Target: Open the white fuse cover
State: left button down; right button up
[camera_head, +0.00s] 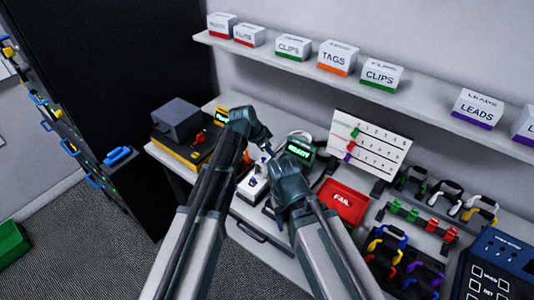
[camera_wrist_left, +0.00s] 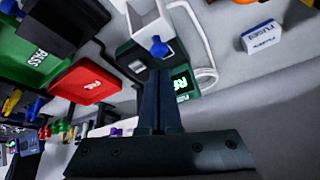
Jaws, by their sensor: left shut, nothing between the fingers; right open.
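A dark green tester (camera_head: 306,143) with a lit READY screen stands on the bench; it also shows in the left wrist view (camera_wrist_left: 135,60). A white, box-like part with a blue knob, which looks like the fuse cover (camera_head: 257,183), stands beside it; in the left wrist view the white part (camera_wrist_left: 146,22) lies beyond my fingertips. I cannot tell whether the cover is open. My left gripper (camera_head: 268,148) is shut and empty, above and close to the tester; its fingers (camera_wrist_left: 158,78) are together. My right gripper (camera_head: 284,168) is open by the tester, its fingers partly hidden.
A red FAIL tray (camera_head: 344,203) lies right of the tester. A white numbered board (camera_head: 369,143) stands behind, with racks of coloured clips (camera_head: 420,217) to its right. A black and yellow device (camera_head: 178,121) is at left. A shelf (camera_head: 420,96) with labelled boxes runs above.

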pick_arm(q)
notch_tip(320, 180, up, 9)
jog(key=a+p, duration=0.1)
jog(key=p, duration=0.8)
jog(key=shift+s+r, duration=0.15)
jog(key=shift+s, duration=0.15)
